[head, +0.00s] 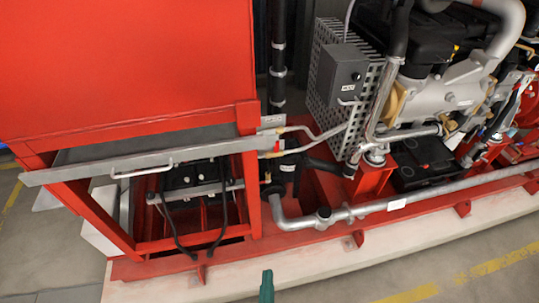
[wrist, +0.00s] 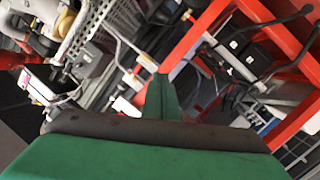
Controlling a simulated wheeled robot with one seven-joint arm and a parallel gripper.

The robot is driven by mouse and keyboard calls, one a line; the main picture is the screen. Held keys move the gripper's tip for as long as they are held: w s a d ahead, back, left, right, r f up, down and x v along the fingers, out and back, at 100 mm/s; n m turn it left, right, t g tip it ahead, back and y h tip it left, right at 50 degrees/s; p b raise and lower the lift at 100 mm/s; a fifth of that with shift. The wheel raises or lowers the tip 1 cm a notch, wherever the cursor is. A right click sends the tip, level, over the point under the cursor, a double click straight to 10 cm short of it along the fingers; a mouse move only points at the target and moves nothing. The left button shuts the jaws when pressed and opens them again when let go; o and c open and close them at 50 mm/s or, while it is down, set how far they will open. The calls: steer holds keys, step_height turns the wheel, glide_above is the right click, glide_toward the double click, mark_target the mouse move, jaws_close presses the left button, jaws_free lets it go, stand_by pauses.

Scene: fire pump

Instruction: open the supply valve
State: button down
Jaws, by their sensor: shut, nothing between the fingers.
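I cannot tell for sure which part is the supply valve. A small fitting with a yellowish end and a red mark (head: 273,151) sits at the right corner of the red frame in the head view, where thin pipes meet. It is small and partly hidden by the metal tray. My gripper (head: 267,285) shows in the head view only as a green tip at the bottom edge, apart from the machine. In the wrist view my gripper (wrist: 162,82) is shut and empty, its green fingers together, pointing toward the pipes and red frame.
A large red tank (head: 125,60) stands at the left above a projecting metal tray (head: 100,168) with a handle. A grey control box (head: 343,75) and engine (head: 450,90) are at the right. A pipe (head: 420,197) runs low along the red base. The floor in front is clear.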

steer(key=w+r+n, duration=0.3)
steer(key=w+n, duration=0.1)
steer(key=w, duration=0.6)
steer(key=w+r+n+t, duration=0.1)
steer(key=w+r+n, duration=0.2)
steer(key=w, duration=0.7)
steer(key=w+r+n, duration=0.2)
steer(key=w+n, duration=0.3)
steer(key=w, duration=0.4)
steer(key=shift+w+a+r+t, duration=0.25)
steer(key=shift+w+r+t, duration=0.05)
steer(key=shift+w+r, duration=0.1)
steer(key=w, duration=1)
